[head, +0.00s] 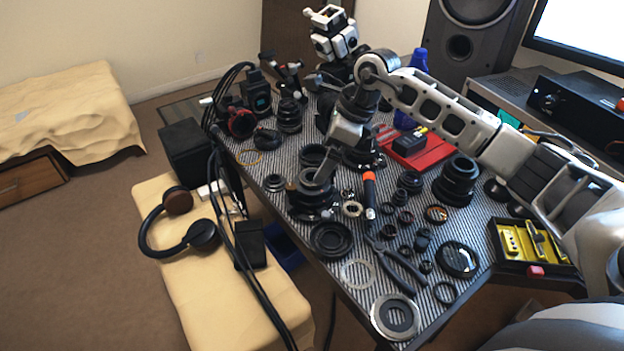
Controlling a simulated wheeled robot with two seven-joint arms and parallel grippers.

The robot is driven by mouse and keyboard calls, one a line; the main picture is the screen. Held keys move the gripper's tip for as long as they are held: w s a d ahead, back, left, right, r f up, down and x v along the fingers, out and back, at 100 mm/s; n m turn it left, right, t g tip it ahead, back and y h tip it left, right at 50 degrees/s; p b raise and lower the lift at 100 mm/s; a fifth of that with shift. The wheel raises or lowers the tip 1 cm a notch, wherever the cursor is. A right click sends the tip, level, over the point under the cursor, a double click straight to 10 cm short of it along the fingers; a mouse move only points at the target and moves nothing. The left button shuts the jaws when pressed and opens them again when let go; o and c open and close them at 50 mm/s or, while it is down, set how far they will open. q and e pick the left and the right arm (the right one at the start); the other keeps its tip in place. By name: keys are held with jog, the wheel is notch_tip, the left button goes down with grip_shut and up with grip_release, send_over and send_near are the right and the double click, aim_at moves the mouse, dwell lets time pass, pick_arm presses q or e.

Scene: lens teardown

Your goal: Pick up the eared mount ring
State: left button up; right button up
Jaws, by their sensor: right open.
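My right gripper (318,180) is open and points down over a stacked black lens part (312,203) near the left edge of the striped mat. Its fingertips are at or just above the top ring of that part; I cannot tell whether they touch it. Several rings lie about: a thin flat silver ring (344,269), a wide silver-rimmed ring (378,321) at the front corner and a small pale ring (352,209). Ears cannot be made out clearly, so I cannot tell which is the eared mount ring. My left gripper is not in view.
Pliers (396,272) and an orange-tipped screwdriver (369,190) lie right of the gripper. A red tray (432,154), a lens barrel (457,180) and a yellow tool case (512,240) are farther right. Black cables (222,215) run down the left table edge. Small parts crowd the mat.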

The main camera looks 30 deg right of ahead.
jog(key=shift+p+x, duration=0.4)
jog(key=shift+x, duration=2.55)
jog(key=shift+s, duration=0.1)
jog(key=c, duration=1.1)
